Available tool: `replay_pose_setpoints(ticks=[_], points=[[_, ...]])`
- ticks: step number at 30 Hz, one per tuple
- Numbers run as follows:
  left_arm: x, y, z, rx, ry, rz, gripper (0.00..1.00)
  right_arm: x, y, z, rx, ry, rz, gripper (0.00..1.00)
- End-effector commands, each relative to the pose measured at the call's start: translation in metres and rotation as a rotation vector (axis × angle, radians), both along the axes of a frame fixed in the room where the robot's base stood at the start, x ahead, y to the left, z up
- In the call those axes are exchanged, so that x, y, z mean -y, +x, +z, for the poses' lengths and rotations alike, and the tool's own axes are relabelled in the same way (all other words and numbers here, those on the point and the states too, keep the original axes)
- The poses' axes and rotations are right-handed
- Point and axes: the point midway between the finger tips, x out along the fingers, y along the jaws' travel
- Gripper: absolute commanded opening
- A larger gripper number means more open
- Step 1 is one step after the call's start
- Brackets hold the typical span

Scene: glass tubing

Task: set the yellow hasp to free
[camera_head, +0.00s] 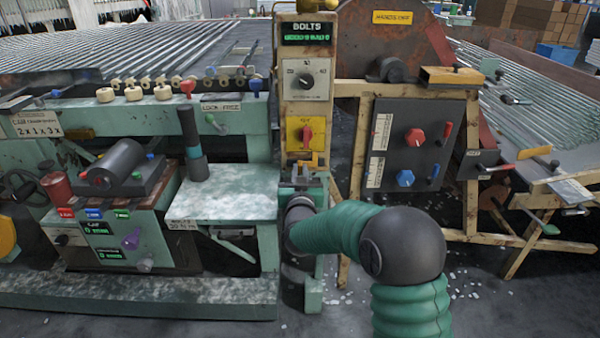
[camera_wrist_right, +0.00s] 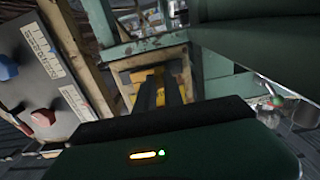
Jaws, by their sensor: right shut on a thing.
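The yellow hasp (camera_head: 303,159) is a small yellow piece low on the cream post, below a yellow plate with a red handle. My right gripper (camera_head: 300,172) reaches up to it from below, and its fingers hide part of it. In the right wrist view the gripper's dark fingers (camera_wrist_right: 161,88) are close together on the yellow hasp (camera_wrist_right: 150,77), inside a cream frame. The gripper is shut on it. I cannot make out the hasp's exact position. My left gripper is not in view.
The yellow plate with a red handle (camera_head: 306,133) sits just above. A grey dial (camera_head: 305,80) and a BOLTS display (camera_head: 306,33) are higher on the post. A green bench (camera_head: 225,200) stands left; a dark panel with red and blue knobs (camera_head: 411,160) stands right.

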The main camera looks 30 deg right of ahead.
Motion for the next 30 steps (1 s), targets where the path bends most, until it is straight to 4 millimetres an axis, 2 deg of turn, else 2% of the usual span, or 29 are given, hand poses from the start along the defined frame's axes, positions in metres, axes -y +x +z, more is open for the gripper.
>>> replay_pose_setpoints(ticks=[7, 15, 16, 21, 30], points=[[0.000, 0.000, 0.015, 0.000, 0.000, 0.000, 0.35, -0.023, 0.014, 0.002, -0.003, 0.002, 0.005, 0.00], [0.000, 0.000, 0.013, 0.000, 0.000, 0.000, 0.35, -0.026, 0.016, -0.001, -0.001, 0.001, 0.005, 0.00], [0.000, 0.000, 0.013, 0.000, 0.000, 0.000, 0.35, -0.026, 0.016, -0.001, -0.002, 0.001, 0.005, 0.14], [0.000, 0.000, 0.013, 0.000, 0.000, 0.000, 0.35, -0.026, 0.015, -0.001, -0.001, 0.001, 0.004, 0.35], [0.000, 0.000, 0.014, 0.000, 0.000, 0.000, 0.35, -0.025, 0.014, 0.000, -0.001, 0.001, 0.001, 0.35]])
